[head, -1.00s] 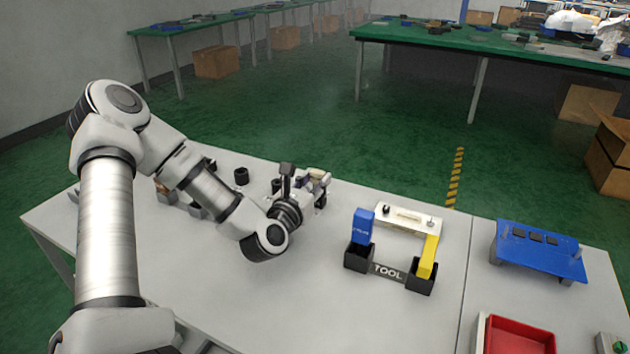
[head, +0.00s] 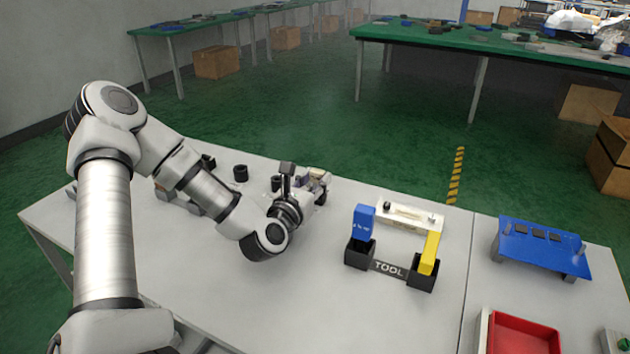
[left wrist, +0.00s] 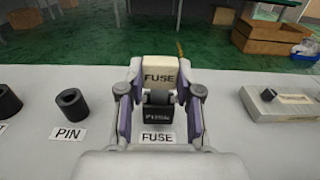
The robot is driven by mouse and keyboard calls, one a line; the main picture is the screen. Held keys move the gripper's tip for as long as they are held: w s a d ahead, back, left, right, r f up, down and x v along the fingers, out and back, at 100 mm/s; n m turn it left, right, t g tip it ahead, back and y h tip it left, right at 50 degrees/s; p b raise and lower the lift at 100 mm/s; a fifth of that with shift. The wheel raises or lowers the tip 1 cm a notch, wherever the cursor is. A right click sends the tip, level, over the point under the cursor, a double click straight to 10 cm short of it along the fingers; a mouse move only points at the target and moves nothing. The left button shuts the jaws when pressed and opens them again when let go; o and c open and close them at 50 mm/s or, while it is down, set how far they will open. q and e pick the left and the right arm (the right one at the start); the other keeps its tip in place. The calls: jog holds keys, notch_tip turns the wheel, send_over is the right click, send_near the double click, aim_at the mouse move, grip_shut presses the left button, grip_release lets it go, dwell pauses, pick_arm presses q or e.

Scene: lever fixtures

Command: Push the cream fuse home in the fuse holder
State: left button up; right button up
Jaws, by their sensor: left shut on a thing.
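The cream fuse (left wrist: 158,76), a block marked FUSE, stands between the fingers of my left gripper (left wrist: 159,84) in the left wrist view. The gripper is shut on it. The black fuse holder (left wrist: 158,114) is directly below and in front of the fuse. The fuse's lower end meets the holder's top in this view, but how deep it sits cannot be told. In the head view my left gripper (head: 313,188) is at the table's far edge and mostly hides the fuse and holder. My right gripper is not in view.
A white FUSE label (left wrist: 158,138) lies before the holder. A black socket (left wrist: 73,104) with a PIN label stands left. A tool rack (head: 389,269) with blue and yellow handles, a cream plate (head: 410,215), a blue stand (head: 541,248) and a red tray (head: 520,335) are right. The table's front middle is clear.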

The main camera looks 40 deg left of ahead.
pick_arm(q)
jog(key=shift+r+p, duration=0.4)
jog(key=shift+r, duration=0.35)
dwell(0.3)
jog(key=shift+b, duration=0.35)
dwell(0.4)
dwell(0.4)
jog(key=shift+b, duration=0.35)
